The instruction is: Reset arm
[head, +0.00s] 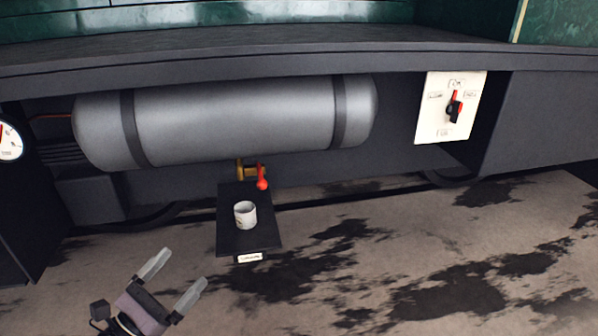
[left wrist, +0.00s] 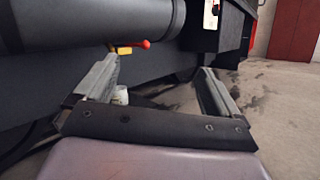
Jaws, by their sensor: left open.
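My left gripper (head: 171,278) is at the bottom left of the head view, its two fingers spread apart with nothing between them. It also shows in the left wrist view (left wrist: 158,85), open and empty. It is in front of and left of a small dark shelf (head: 232,242) and apart from it. A white cup (head: 245,214) stands upright on that shelf. The cup also shows in the left wrist view (left wrist: 120,95), partly hidden behind the left finger. My right gripper is in neither view.
A grey cylindrical tank (head: 235,122) hangs under a dark ledge. Below it is a brass valve with a red lever (head: 262,178). A white panel with a rotary switch (head: 453,106) is at the right, and a round gauge (head: 9,142) at the far left. The stained floor (head: 350,250) is clear.

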